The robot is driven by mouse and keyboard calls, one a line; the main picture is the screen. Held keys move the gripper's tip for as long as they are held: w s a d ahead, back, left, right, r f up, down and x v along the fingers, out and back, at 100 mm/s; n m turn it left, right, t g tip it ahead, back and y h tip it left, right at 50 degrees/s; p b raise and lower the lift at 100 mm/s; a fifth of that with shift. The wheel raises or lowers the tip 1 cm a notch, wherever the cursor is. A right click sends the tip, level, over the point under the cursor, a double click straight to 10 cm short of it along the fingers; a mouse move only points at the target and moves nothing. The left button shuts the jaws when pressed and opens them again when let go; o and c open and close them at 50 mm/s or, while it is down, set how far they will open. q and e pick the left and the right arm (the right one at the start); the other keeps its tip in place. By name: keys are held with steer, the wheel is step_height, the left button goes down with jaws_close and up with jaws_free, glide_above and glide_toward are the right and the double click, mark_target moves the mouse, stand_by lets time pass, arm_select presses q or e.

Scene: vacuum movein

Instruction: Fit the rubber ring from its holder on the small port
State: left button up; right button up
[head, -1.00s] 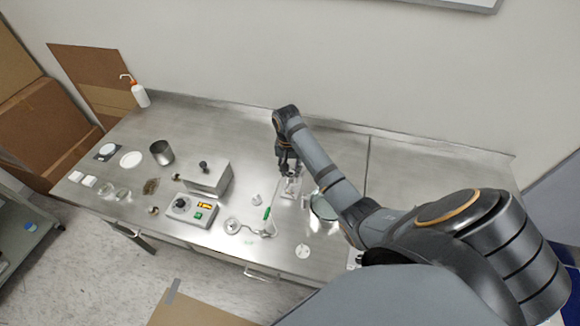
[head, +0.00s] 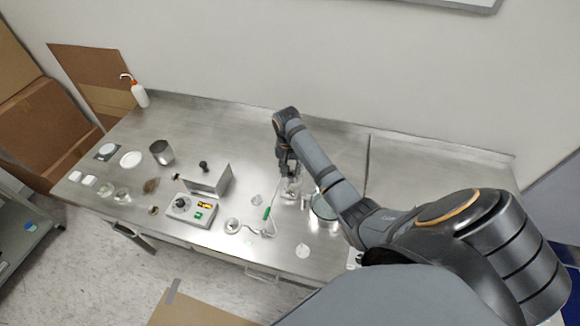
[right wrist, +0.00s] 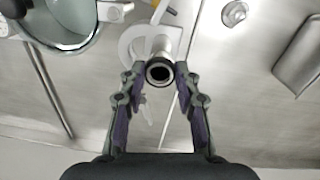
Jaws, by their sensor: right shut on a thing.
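My right gripper (head: 289,172) is low over the bench in the head view. In the right wrist view its fingers (right wrist: 159,75) are closed around a dark rubber ring (right wrist: 159,73) with a pale inner rim and a dark hole. A shiny metal tube (right wrist: 161,44) and a white curved piece (right wrist: 132,42) lie directly behind the ring. I cannot tell whether the ring still touches them. In the head view the ring is too small to make out, and a pale, clear piece (head: 292,190) shows below the fingers. I cannot identify the small port with certainty. My left gripper is out of view.
A round dish (head: 322,208) stands close right of the gripper. A metal cup (head: 161,152) stands further left.

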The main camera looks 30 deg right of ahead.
steer(key=shift+s+f, duration=0.1)
steer(key=o, duration=0.6)
steer(key=shift+o, duration=1)
steer(key=shift+f, duration=0.1)
steer(key=shift+r, duration=0.2)
